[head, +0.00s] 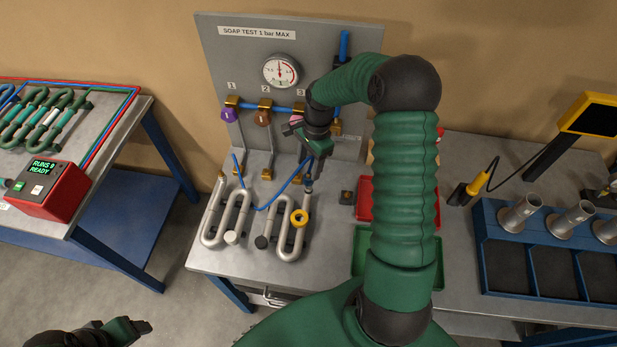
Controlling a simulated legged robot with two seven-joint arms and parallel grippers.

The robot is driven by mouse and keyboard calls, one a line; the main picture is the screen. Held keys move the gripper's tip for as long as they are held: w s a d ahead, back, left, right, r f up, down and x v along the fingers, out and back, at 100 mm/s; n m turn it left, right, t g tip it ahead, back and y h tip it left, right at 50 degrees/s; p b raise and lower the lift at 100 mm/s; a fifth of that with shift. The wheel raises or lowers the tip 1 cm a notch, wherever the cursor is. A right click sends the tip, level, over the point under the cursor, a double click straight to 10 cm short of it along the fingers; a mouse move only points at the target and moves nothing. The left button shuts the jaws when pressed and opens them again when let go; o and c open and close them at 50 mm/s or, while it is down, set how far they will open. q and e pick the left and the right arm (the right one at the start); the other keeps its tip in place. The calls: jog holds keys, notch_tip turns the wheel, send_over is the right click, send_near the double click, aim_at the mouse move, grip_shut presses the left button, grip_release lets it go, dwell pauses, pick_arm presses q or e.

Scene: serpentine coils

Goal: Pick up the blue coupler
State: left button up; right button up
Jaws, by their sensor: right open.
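My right gripper (314,157) points down in front of the test panel, above the upper end of the right-hand serpentine coil (286,240). Its jaws are open, small and partly hidden by my own wrist. A small dark bluish fitting (308,186), which looks like the blue coupler, sits just below it at the coil's upright end. A thin blue hose (266,207) loops up towards the same spot. I cannot tell whether the jaws touch the fitting. My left gripper (135,327) is low at the bottom left, far from the bench; its jaw opening is unclear.
The grey panel (225,60) carries a gauge (281,71) and valves behind my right gripper. Another coil (222,222) lies at left on the bench. A red tray (364,198) and green tray (362,250) sit beside my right arm. A blue rack (487,245) stands right.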

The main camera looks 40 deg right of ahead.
aim_at(309, 172)
jog(key=shift+w+a+f+p, duration=0.2)
jog(key=shift+f+p, duration=0.1)
jog(key=shift+f, duration=0.3)
jog(key=shift+w+a+f+p, duration=0.1)
jog(key=shift+w+f+p, duration=0.15)
jog(key=shift+f, duration=0.3)
jog(key=f, duration=0.1)
jog(key=f+p, duration=0.1)
jog(key=f, duration=0.1)
jog(key=shift+s+d, duration=0.15)
jog(key=shift+s, duration=0.15)
jog(key=shift+s+d+f, duration=0.15)
jog(key=shift+d+f, duration=0.05)
jog(key=shift+f, duration=0.1)
jog(key=shift+d+f, duration=0.1)
jog(key=shift+d, duration=0.1)
jog(key=shift+a, duration=0.35)
jog(key=c, duration=0.7)
jog(key=shift+a, duration=0.1)
jog(key=c, duration=0.5)
pick_arm(q)
jog(key=shift+w+r, duration=0.25)
jog(key=shift+r, duration=0.8)
pick_arm(e)
grip_shut()
pick_arm(q)
jog(key=shift+d, duration=0.1)
